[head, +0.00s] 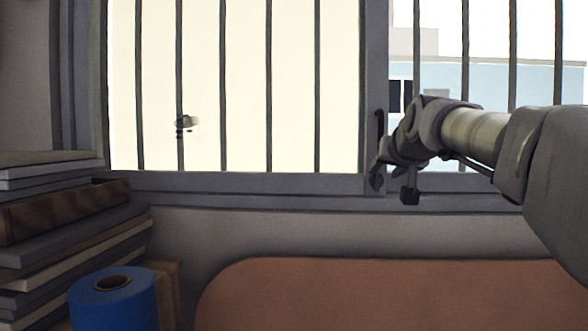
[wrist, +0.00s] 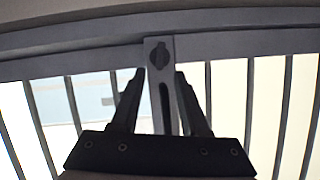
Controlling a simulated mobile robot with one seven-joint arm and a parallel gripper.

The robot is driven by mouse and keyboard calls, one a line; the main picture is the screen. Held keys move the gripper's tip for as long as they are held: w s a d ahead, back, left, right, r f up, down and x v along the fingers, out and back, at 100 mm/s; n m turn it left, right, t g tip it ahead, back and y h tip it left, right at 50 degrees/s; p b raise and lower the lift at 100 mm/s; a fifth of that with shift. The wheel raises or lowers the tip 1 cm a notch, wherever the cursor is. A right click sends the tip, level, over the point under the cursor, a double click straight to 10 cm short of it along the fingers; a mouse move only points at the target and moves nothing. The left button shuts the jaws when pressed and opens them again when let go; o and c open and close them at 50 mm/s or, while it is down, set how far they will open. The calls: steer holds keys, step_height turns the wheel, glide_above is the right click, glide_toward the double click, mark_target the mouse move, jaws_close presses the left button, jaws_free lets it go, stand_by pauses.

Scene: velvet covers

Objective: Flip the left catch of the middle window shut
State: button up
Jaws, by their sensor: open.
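The window (head: 240,182) has a grey frame and dark vertical bars. Its upright post (head: 373,60) separates a cream pane from a pane showing a building. In the wrist view, a small dark catch (wrist: 158,55) sits on the post near the horizontal rail. A long dark slot or pull (wrist: 164,105) lies along the same post; it also shows in the head view (head: 380,122). My gripper (wrist: 160,73) is open, its fingers on either side of the post, tips close to the catch. Contact cannot be told. In the head view my gripper (head: 392,186) hides the catch.
A stack of books (head: 70,230) and a blue roll (head: 115,300) stand at the lower left. A rounded brown surface (head: 400,290) fills the lower right below the sill. The wall strip between the window and that surface is clear.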

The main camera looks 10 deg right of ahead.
mark_target(380, 175)
steer(key=shift+p+x, duration=0.35)
steer(key=shift+x, duration=1.95)
steer(key=shift+s, duration=0.1)
jaws_close()
